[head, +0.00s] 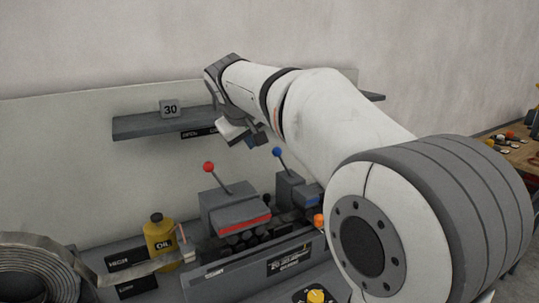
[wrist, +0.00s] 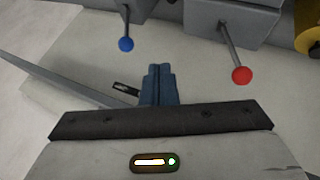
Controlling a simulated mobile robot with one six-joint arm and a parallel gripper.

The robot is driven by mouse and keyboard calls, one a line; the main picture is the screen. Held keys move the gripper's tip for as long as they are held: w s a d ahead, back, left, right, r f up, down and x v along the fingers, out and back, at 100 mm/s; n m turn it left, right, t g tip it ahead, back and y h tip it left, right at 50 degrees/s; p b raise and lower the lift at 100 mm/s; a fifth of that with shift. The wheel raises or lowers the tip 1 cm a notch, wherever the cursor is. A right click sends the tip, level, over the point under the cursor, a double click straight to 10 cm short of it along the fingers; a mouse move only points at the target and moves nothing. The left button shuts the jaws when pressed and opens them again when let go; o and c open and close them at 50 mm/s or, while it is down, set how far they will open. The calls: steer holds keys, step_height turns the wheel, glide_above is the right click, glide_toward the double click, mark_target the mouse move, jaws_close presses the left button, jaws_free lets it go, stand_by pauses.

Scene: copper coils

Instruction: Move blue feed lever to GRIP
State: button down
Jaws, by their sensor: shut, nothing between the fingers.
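The blue feed lever (head: 277,152) has a blue ball on a thin dark rod, rising from a grey housing (head: 292,188) and leaning up-left in the head view. In the wrist view the blue lever ball (wrist: 126,44) is at upper left, its rod running up to the housing. My gripper (wrist: 160,70) is shut and empty, its two blue fingers side by side, to the right of and apart from the ball in that view. In the head view my gripper (head: 257,139) is above and left of the blue ball. No GRIP marking is readable.
A red-ball lever (head: 208,167) stands on a grey block left of the blue one. A shelf (head: 150,125) with a "30" block (head: 170,108) is behind. A yellow oil bottle (head: 159,238) and a metal coil (head: 38,270) are at left.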

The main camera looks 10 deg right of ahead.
steer(key=w+d+f+p, duration=0.1)
steer(key=w+d+f, duration=0.4)
steer(key=w+f, duration=0.2)
steer(key=shift+w+d+p, duration=0.3)
steer(key=shift+w+d, duration=0.1)
steer(key=shift+w, duration=0.05)
steer(key=shift+d+r, duration=0.1)
